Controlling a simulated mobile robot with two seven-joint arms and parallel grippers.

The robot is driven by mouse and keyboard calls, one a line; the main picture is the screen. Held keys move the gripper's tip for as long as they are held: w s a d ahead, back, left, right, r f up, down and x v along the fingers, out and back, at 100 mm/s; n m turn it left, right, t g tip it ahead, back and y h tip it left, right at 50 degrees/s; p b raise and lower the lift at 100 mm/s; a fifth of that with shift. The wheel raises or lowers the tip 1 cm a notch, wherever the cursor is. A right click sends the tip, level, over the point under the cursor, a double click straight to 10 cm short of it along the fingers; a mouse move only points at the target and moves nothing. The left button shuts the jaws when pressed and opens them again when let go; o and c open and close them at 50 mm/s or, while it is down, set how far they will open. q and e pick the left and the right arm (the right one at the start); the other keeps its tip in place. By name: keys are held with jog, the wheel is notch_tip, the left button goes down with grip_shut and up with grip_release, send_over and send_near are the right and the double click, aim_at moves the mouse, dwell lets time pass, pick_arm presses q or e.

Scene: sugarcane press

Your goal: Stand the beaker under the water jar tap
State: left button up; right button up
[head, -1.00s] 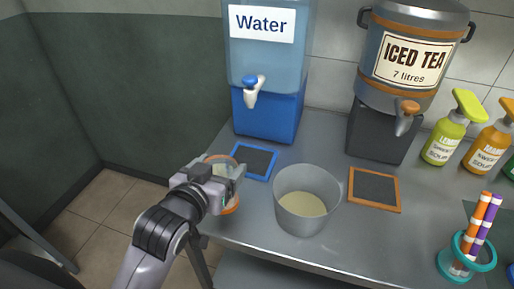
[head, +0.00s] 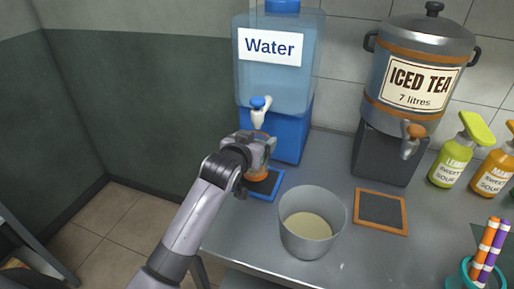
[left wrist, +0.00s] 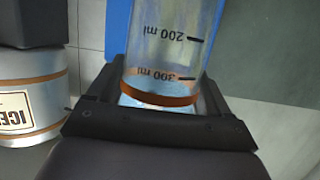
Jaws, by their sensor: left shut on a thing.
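My left gripper (head: 257,147) is shut on the beaker (head: 257,174), a clear vessel with an orange band; my gripper hides most of it in the head view. In the left wrist view the beaker (left wrist: 165,55) sits between the jaws, showing 200 ml and 300 ml marks. It is at the blue-framed mat (head: 273,191), below the white tap (head: 259,115) with its blue handle. I cannot tell whether its base touches the mat. The water jar (head: 275,80) stands on a blue stand (head: 292,140). My right gripper is not in view.
A grey pot (head: 311,240) with pale contents stands just right of the blue mat.

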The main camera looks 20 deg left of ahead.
pick_arm(q)
jog(key=shift+w, duration=0.7)
jog(key=shift+f, duration=1.75)
jog(key=shift+f, duration=0.1)
jog(key=o, duration=1.2)
jog(key=shift+f, duration=0.1)
jog(key=shift+o, duration=0.2)
jog(key=shift+s+r, duration=0.1)
jog(key=shift+r, duration=0.15)
jog(key=v, duration=1.1)
jog(key=shift+s+p, duration=0.3)
jog(key=shift+s, duration=0.1)
jog(key=shift+r, duration=0.1)
